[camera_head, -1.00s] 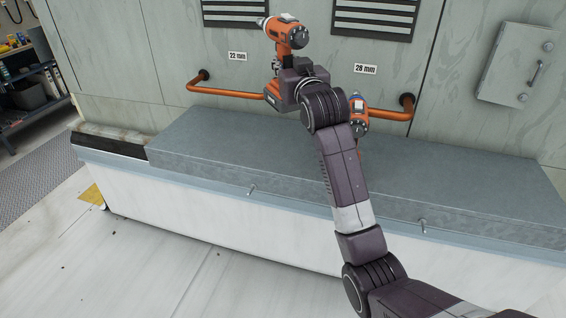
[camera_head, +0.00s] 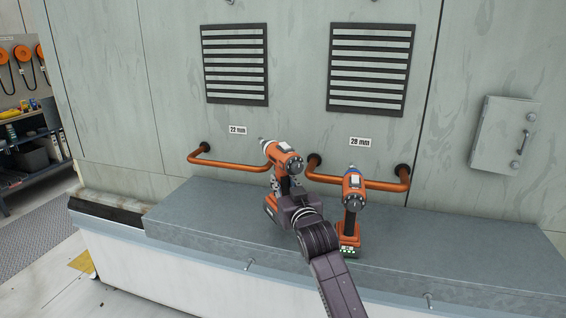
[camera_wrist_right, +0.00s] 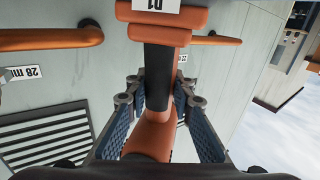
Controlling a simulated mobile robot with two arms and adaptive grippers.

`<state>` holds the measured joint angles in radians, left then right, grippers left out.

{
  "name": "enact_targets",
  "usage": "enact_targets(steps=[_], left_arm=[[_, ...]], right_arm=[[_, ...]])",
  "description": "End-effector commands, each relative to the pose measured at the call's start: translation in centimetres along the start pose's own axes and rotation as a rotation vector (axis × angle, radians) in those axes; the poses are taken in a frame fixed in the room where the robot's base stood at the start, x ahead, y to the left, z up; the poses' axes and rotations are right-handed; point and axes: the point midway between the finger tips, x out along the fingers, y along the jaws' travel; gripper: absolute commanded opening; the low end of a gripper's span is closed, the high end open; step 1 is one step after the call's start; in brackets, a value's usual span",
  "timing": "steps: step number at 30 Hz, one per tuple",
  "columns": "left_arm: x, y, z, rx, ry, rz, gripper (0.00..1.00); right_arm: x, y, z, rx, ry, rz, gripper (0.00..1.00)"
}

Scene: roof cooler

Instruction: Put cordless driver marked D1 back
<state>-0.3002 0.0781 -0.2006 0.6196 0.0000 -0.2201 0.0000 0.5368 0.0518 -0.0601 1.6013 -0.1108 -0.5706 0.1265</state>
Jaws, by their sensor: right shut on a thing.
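An orange and black cordless driver (camera_head: 283,161) is in my right gripper (camera_head: 283,188), above the grey ledge (camera_head: 200,215) and in front of the wall. In the right wrist view the driver's black handle (camera_wrist_right: 159,75) is between the blue-padded fingers of the right gripper (camera_wrist_right: 157,100), and its battery end carries a label reading D1 (camera_wrist_right: 155,5). A second orange driver (camera_head: 352,190) stands upright on the ledge just right of my right gripper; its marking cannot be read. My left gripper is not in view.
Orange pipe loops marked 22 mm (camera_head: 240,165) and 28 mm (camera_head: 385,184) stick out from the wall close behind the drivers. Two louvred vents (camera_head: 236,98) are above. A grey box (camera_head: 503,135) hangs at right. The ledge is clear at left and right.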

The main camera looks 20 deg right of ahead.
Motion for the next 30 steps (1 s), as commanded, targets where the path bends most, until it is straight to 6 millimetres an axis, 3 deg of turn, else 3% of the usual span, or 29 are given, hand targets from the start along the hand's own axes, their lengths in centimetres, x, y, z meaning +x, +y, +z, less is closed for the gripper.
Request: enact_targets(steps=[8,17,26,27,30], left_arm=[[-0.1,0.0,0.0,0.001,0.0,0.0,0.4],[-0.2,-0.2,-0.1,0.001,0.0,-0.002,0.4],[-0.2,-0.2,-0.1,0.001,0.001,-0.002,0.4],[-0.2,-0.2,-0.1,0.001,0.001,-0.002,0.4],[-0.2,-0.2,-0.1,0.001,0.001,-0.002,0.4]], right_arm=[[0.0,-0.1,1.4,0.0,0.017,0.0,0.0],[0.0,-0.2,5.0,-0.001,0.015,0.001,0.0],[0.0,-0.2,5.4,-0.001,0.018,0.0,0.0],[0.0,-0.2,6.2,-0.001,0.002,0.001,0.26],[0.0,-0.2,6.2,-0.001,0.002,0.0,0.37]])
